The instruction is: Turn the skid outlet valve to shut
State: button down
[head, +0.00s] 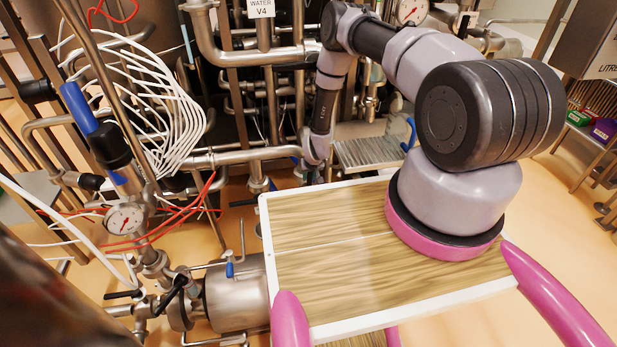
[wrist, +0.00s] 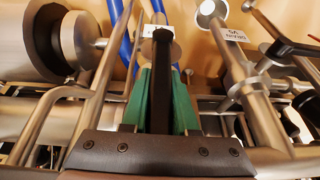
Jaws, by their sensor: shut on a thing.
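In the wrist view my gripper (wrist: 160,100) reaches up from the bottom with its green finger pads close on both sides of a black valve lever (wrist: 161,70). The lever runs straight away from me to a round metal valve part (wrist: 160,50). A white tag by its far end is partly covered, so I cannot read which valve it is. In the head view my arm reaches down to the pipework beyond the wooden tray top. My gripper (head: 312,170) is small there, low among the pipes, and the lever cannot be made out.
In the wrist view, blue hoses or handles (wrist: 115,45) lie just behind the lever. A tagged drain pipe marked V5 (wrist: 235,36) and a black lever (wrist: 290,48) stand to the right. Metal pipes (wrist: 100,90) and a dark round part (wrist: 60,42) crowd the left.

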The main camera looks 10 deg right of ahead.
jog(key=shift+s+d+f+m+y, duration=0.15)
jog(key=shift+d+m+y, duration=0.15)
jog(key=shift+d+y, duration=0.65)
jog(key=shift+a+y, duration=0.2)
jog(key=shift+y, duration=0.05)
jog(key=c, duration=0.7)
grip_release()
jog(key=v, duration=1.1)
